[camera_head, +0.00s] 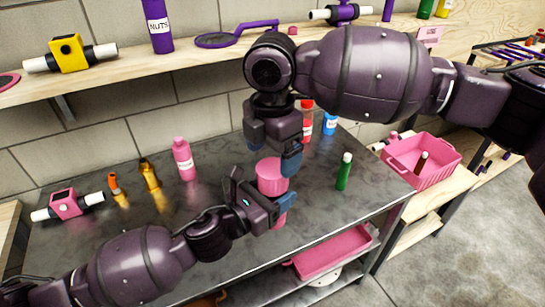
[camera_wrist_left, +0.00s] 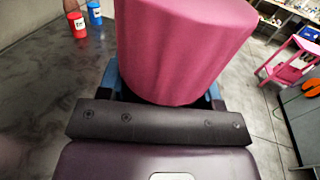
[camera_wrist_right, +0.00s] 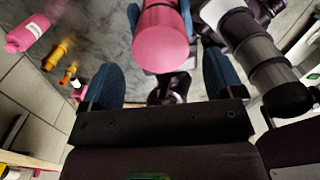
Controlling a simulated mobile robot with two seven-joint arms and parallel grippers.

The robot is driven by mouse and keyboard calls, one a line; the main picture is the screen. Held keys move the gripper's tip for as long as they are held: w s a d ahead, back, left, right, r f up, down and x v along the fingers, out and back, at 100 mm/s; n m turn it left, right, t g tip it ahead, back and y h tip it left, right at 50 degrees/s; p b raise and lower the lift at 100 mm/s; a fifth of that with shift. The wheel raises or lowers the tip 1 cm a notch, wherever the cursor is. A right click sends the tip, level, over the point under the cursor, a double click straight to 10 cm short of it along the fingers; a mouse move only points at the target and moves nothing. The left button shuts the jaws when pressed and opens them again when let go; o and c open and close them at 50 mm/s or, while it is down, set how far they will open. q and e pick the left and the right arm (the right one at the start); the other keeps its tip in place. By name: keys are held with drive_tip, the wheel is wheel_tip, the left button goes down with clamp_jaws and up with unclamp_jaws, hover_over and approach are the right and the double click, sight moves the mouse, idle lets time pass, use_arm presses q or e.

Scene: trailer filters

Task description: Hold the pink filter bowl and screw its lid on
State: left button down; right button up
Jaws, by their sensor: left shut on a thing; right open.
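A pink cylindrical filter bowl (camera_head: 272,179) stands upright above the front of the dark table. My left gripper (camera_head: 268,204) is shut around it from the left, and its pink wall fills the top of the left wrist view (camera_wrist_left: 182,50). A wider pink round top, apparently the lid (camera_head: 271,165), caps it; how far it is screwed on cannot be told. My right gripper (camera_head: 271,147) is open and points down just over the top. In the right wrist view the flat pink top (camera_wrist_right: 160,52) lies between and beyond its spread blue fingers.
On the metal table (camera_head: 150,235) stand a pink bottle (camera_head: 184,160), orange bottles (camera_head: 150,175), a green bottle (camera_head: 344,172) and a pink-and-white filter housing (camera_head: 66,204). A wooden shelf (camera_head: 130,65) runs behind. A pink crate (camera_head: 425,160) is at right.

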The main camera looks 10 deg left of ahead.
sight(272, 167)
drive_tip(key=shift+r+n, duration=0.8)
drive_tip(key=shift+r, duration=0.05)
drive_tip(key=shift+f, duration=4)
drive_tip(key=c, duration=0.9)
drive_tip(key=shift+m, duration=1.7)
drive_tip(key=shift+c, duration=0.2)
